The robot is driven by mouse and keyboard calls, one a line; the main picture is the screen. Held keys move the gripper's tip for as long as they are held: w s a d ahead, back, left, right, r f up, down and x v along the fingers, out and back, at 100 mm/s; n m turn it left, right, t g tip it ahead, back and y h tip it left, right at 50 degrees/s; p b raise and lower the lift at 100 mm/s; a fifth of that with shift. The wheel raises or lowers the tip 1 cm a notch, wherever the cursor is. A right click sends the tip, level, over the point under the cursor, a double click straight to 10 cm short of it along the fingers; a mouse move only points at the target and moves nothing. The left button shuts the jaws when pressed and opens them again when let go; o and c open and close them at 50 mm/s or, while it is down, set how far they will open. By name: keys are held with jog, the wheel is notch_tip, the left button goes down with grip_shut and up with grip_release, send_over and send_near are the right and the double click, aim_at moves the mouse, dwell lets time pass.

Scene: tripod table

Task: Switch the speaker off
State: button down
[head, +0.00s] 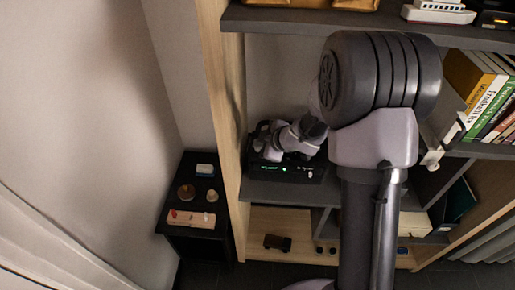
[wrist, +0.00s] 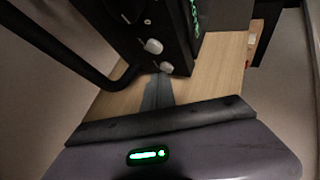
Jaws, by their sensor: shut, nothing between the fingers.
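The speaker (head: 288,172) appears to be the black box with green lit marks on the middle shelf in the head view. In the wrist view, its dark panel (wrist: 180,35) stands at the top, with green lettering and two pale knobs or switches, an upper one (wrist: 152,46) and a lower one (wrist: 166,67). My gripper (wrist: 160,78) is shut and empty, its tips close to the lower pale control. I cannot tell whether they touch it. In the head view my wrist is in front of and above the speaker, hiding part of it; the fingertips are not clear there.
The shelf's wooden side panel (head: 222,90) stands left of the speaker, and an upper shelf board (head: 275,20) is above. Books (head: 492,100) stand at right. A small black table (head: 205,232) at left holds a power strip (head: 190,218). A dark curved bar (wrist: 60,50) is left in the wrist view.

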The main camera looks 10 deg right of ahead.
jog(key=shift+f, duration=0.15)
dwell(0.4)
jog(key=shift+r+p, duration=0.8)
jog(key=shift+p, duration=0.05)
notch_tip(320, 180, up, 5)
jog(key=p, duration=0.5)
dwell(0.3)
